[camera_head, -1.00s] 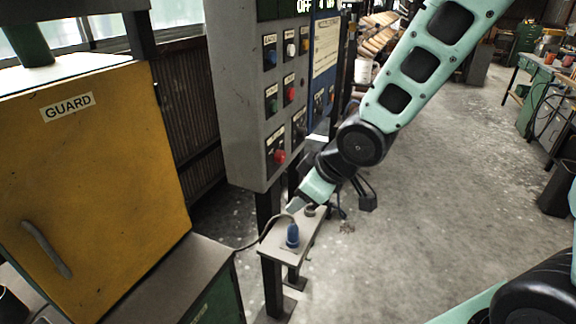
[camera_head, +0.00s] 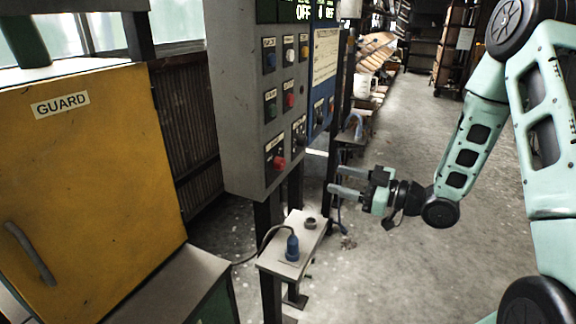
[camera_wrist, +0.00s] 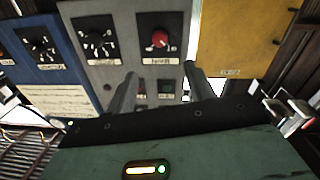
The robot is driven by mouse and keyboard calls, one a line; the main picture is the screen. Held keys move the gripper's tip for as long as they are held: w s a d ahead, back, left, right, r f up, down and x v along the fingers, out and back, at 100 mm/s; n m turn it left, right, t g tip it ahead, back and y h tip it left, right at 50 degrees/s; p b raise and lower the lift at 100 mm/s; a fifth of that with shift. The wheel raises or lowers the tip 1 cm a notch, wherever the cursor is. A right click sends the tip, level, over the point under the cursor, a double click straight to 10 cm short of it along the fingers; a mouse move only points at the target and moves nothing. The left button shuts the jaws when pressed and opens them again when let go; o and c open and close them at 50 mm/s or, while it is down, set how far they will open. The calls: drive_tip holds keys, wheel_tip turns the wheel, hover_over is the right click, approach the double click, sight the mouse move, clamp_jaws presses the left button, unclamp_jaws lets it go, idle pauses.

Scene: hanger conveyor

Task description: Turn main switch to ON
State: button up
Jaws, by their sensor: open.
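The grey control panel (camera_head: 240,90) stands left of centre in the head view. A red rotary knob (camera_head: 278,162) sits low on its front; it also shows in the wrist view, upside down, as the red knob (camera_wrist: 160,39) on a black plate. Its label is too small to read. A black selector dial (camera_wrist: 98,42) is beside it. The display (camera_head: 300,13) at the panel top reads OFF. My gripper (camera_head: 336,179) is open and empty, right of the panel and apart from it. In the wrist view its two fingers (camera_wrist: 160,90) point toward the panel, below the red knob.
A yellow guard door (camera_head: 90,180) is at the left. A blue panel (camera_head: 325,70) adjoins the grey one. Open floor (camera_head: 400,275) lies to the right.

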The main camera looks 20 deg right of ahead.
sight(283, 164)
drive_tip(key=p+x, duration=0.3)
drive_tip(key=x, duration=1.2)
drive_tip(key=shift+p, duration=0.3)
drive_tip(key=c, duration=1)
